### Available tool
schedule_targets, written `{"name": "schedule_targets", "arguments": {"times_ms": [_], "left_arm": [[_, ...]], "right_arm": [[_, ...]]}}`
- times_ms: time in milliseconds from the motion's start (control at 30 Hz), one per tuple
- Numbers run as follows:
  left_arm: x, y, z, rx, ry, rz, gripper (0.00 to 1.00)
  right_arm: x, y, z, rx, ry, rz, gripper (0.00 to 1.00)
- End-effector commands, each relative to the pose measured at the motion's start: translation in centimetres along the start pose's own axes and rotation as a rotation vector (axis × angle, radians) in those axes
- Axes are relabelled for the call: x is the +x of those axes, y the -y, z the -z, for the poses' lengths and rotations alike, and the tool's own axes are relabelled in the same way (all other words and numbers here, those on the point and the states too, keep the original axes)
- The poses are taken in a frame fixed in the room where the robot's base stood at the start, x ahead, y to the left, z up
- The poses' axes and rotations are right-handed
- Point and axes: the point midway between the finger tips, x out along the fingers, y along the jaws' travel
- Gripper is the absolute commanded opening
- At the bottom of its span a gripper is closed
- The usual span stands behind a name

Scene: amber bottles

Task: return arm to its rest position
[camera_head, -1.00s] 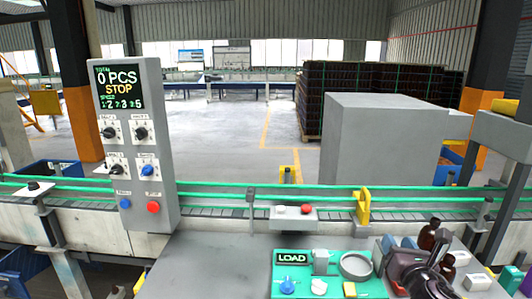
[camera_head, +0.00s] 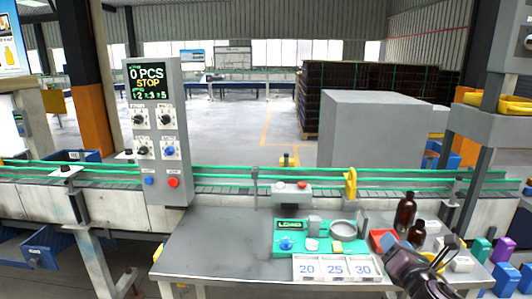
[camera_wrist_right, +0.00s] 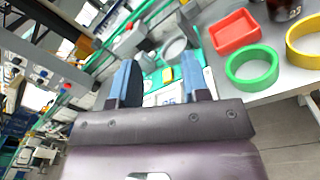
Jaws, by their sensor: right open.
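My right gripper (camera_head: 393,246) is at the lower right of the head view, at the front right of the work table (camera_head: 215,246). In the right wrist view its two blue fingers (camera_wrist_right: 162,82) stand apart with nothing between them. An amber bottle (camera_head: 405,211) stands upright behind the gripper, and a second amber bottle (camera_head: 417,234) stands closer to it. Part of a dark bottle (camera_wrist_right: 284,9) shows at the top right of the wrist view. My left gripper is not in view.
A red tray (camera_wrist_right: 234,31), a green ring (camera_wrist_right: 252,66) and a yellow ring (camera_wrist_right: 305,42) lie near the gripper. The green LOAD panel (camera_head: 290,226) and the 20/25/30 card (camera_head: 335,269) are to its left. A conveyor (camera_head: 230,187) and control box (camera_head: 158,130) stand behind. The table's left part is clear.

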Motion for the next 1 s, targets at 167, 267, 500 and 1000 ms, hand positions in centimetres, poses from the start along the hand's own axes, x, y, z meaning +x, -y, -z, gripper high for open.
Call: {"name": "schedule_targets", "arguments": {"times_ms": [167, 267, 500, 1000], "left_arm": [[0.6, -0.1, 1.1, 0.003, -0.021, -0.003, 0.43], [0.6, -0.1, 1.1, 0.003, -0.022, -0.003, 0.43], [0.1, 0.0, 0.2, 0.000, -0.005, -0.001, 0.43], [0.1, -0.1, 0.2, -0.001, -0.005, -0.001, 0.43]], "right_arm": [[0.0, -0.8, 0.3, 0.349, -0.040, -0.033, 0.42], [-0.2, -1.2, 1.1, 0.605, -0.077, -0.040, 0.42], [-3.2, 0.0, 6.0, 1.296, -0.177, 0.045, 0.42], [-19.7, 8.4, 20.3, 2.391, 0.008, 0.515, 0.42]]}}
